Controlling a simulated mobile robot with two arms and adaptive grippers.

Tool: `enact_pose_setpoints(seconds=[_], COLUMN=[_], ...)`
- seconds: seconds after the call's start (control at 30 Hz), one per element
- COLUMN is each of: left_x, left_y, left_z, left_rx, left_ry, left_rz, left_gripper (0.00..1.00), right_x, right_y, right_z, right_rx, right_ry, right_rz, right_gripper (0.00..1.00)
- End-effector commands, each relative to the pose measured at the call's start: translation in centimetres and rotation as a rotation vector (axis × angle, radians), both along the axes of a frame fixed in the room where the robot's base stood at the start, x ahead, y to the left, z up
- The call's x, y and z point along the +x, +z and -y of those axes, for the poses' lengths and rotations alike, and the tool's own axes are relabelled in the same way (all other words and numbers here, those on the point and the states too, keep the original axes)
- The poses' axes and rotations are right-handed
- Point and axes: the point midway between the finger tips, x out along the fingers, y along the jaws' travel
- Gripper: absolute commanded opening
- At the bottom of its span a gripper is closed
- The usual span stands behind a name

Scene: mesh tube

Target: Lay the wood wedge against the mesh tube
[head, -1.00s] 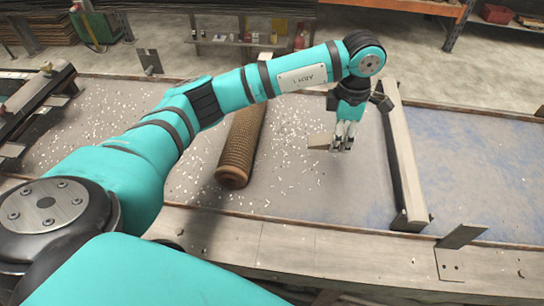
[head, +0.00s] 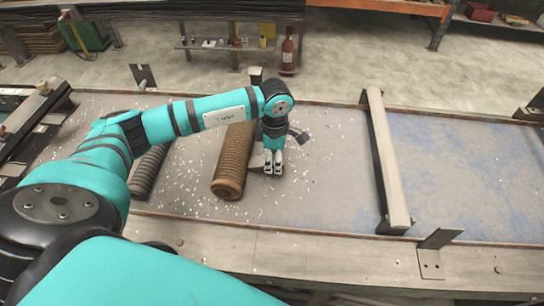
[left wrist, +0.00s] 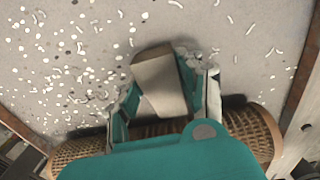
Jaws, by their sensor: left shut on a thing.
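The brown mesh tube (head: 231,172) lies lengthwise on the grey bench top in the head view, partly behind my left arm. My left gripper (head: 273,168) points down just right of it, shut on the wood wedge (head: 256,161). Only a small part of the wedge shows there, on the side facing the tube. In the left wrist view the pale wedge (left wrist: 160,78) sits between the fingers (left wrist: 166,96), and the mesh tube (left wrist: 78,151) runs across behind the gripper. I cannot tell whether wedge and tube touch. My right gripper is not in view.
A grey ribbed tube (head: 149,172) lies left of the mesh tube, partly under my arm. A raised bar (head: 388,165) crosses the bench on the right. White chips litter the surface. The bench between gripper and bar is otherwise open.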

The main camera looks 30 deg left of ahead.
Motion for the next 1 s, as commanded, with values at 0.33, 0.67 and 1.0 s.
enact_pose_setpoints(seconds=[0.33, 0.67, 1.0], left_x=[-0.32, -0.34, -0.33], left_y=[-0.75, -1.04, -0.61], left_z=[-0.59, -0.59, -0.59], left_rx=[-0.001, 0.0, 0.0], left_ry=[-0.002, -0.001, -0.001], left_rz=[0.0, -0.001, 0.0], left_gripper=[0.01, 0.6, 0.61], right_x=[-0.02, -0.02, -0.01], right_y=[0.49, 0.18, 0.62], right_z=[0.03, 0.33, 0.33], right_rx=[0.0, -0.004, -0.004], right_ry=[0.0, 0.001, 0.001], right_rz=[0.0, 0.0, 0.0], right_gripper=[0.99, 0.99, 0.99])
